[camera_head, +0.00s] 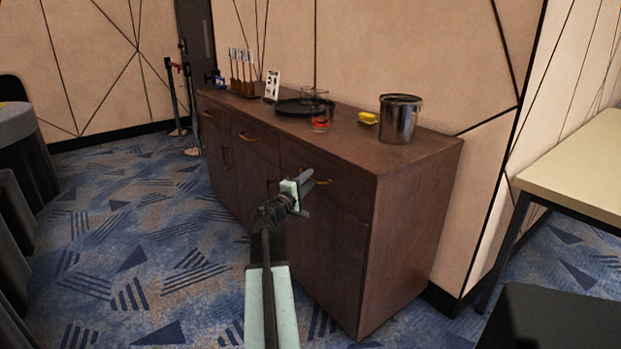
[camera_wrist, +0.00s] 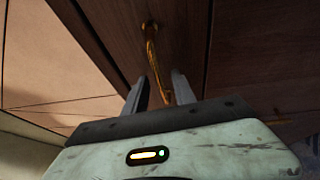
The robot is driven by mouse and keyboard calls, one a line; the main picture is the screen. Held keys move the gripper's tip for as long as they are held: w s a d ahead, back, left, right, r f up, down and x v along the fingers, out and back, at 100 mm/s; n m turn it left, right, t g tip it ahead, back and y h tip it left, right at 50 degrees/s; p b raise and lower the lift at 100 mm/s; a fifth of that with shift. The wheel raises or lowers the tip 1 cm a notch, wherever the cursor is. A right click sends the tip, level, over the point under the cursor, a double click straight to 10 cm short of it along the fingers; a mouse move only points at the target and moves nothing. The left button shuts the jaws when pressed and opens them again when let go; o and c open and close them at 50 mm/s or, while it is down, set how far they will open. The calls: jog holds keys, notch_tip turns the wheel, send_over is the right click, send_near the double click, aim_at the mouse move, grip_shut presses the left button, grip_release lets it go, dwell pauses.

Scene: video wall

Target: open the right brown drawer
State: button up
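The right brown drawer (camera_head: 345,185) is at the near right end of the dark wooden cabinet. Its front looks flush with the cabinet, so it appears shut. Its brass handle (camera_head: 323,182) shows just right of my gripper (camera_head: 306,184). In the wrist view, the brass handle (camera_wrist: 153,55) runs down between the two fingers of my gripper (camera_wrist: 160,88). The fingers are apart, one on each side of the handle, and the right one looks very close to it. I cannot tell whether either finger touches it.
The cabinet top (camera_head: 350,150) holds a metal bucket (camera_head: 398,120), a yellow sponge (camera_head: 368,118), a dark tray (camera_head: 292,107) with glasses, and bottles. A pale table (camera_head: 575,165) and a dark stool (camera_head: 555,320) stand at right. Carpet (camera_head: 130,230) is clear left of the cabinet.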

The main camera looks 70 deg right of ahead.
jog(key=shift+x, duration=0.8)
grip_shut()
jog(key=shift+a, duration=0.1)
dwell(0.6)
